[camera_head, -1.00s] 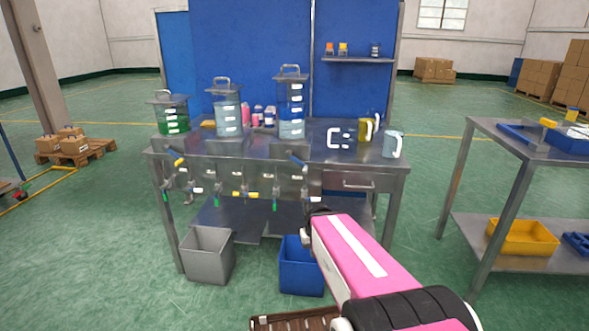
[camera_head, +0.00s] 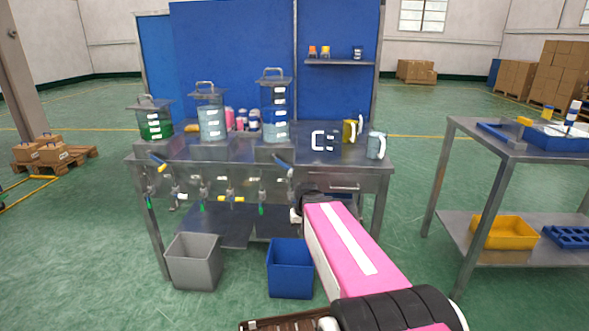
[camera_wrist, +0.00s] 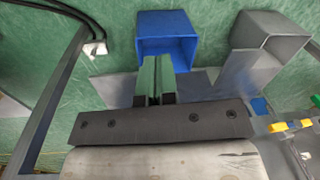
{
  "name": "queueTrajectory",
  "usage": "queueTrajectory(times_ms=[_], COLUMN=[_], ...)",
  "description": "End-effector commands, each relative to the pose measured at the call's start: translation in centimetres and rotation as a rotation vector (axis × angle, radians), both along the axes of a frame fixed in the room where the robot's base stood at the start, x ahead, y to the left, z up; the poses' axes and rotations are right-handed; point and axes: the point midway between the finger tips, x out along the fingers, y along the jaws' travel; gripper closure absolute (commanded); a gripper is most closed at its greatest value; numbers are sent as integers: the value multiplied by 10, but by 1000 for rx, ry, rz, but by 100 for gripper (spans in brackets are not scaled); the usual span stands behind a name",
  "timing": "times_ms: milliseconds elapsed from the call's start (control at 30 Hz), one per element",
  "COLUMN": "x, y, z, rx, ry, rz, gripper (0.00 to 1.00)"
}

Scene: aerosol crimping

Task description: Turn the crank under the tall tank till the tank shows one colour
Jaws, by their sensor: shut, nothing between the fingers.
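The tall tank (camera_head: 276,125) stands at the right of three tanks on the steel bench in the head view. Its upper part is dark blue and its lower part pale blue. The fingers are hidden there.
A grey bin (camera_head: 194,265) and a blue bin (camera_head: 290,270) stand on the floor before the bench. Several valves hang along the bench front, one with a yellow handle (camera_head: 232,198). Mugs (camera_head: 376,146) stand at the bench's right. A side table (camera_head: 480,139) is further right.

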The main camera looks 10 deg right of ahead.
Motion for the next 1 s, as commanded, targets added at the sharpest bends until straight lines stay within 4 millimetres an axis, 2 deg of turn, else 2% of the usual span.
queueTrajectory(times_ms=[33, 100, 267, 500, 700, 800, 900, 1000], x=[20, 36, 71, 115, 140, 146, 149, 150], y=[-5, -11, -24, -49, -70, -77, -83, -85], z=[15, 36, 85, 171, 246, 275, 294, 303], rx=[22, 52, 122, 224, 302, 330, 347, 357], ry=[-7, -11, -19, -35, -49, -53, -55, -57], rz=[-21, -47, -96, -148, -171, -177, -180, -180], gripper=[100, 100, 100, 100, 100, 100, 100, 100])
